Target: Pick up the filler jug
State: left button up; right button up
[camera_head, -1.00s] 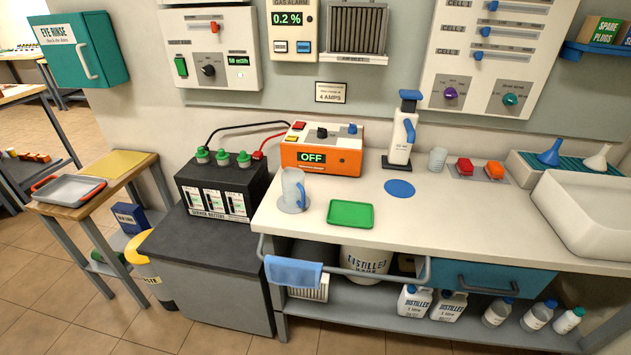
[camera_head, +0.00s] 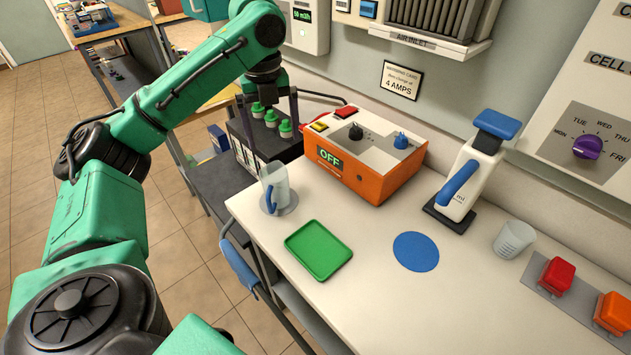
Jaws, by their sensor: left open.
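A clear jug (camera_head: 274,188) with a blue handle stands upright on a grey round pad near the bench's left edge. A white container (camera_head: 470,178) with a blue handle, blue top and "ml" marking stands on a dark base farther right. No label shows which is the filler jug. My left gripper (camera_head: 268,104) points down, open and empty, over the black battery with green caps (camera_head: 271,119), beyond the clear jug and apart from it. Its fingers partly cover the battery. My right gripper is out of view.
An orange charger (camera_head: 372,172) reading "OFF" stands behind the clear jug. A green tray (camera_head: 319,250) and a blue disc (camera_head: 416,251) lie on the white bench (camera_head: 380,310). A small beaker (camera_head: 513,240) and red and orange buttons are at right. The front bench is clear.

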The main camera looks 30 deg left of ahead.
pick_arm(q)
jog(key=b, duration=0.3)
send_near(275, 180)
jog(key=s+d, duration=0.1)
jog(key=s, duration=0.2)
jog(key=f, duration=0.4)
jog(key=d+f, duration=0.1)
jog(key=f, duration=0.1)
jog(key=shift+w+d+f+p, duration=0.1)
jog(key=shift+w+f+p, duration=0.05)
jog(key=shift+w+p, duration=0.2)
jog(key=shift+w+f, duration=0.1)
jog(key=shift+f, duration=0.2)
jog(key=shift+d, duration=0.1)
jog(key=c, duration=1)
jog(key=shift+c, duration=1.3)
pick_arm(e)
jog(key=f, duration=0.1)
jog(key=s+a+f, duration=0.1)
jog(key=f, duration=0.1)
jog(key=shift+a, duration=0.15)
pick_arm(q)
jog(key=shift+r, duration=0.1)
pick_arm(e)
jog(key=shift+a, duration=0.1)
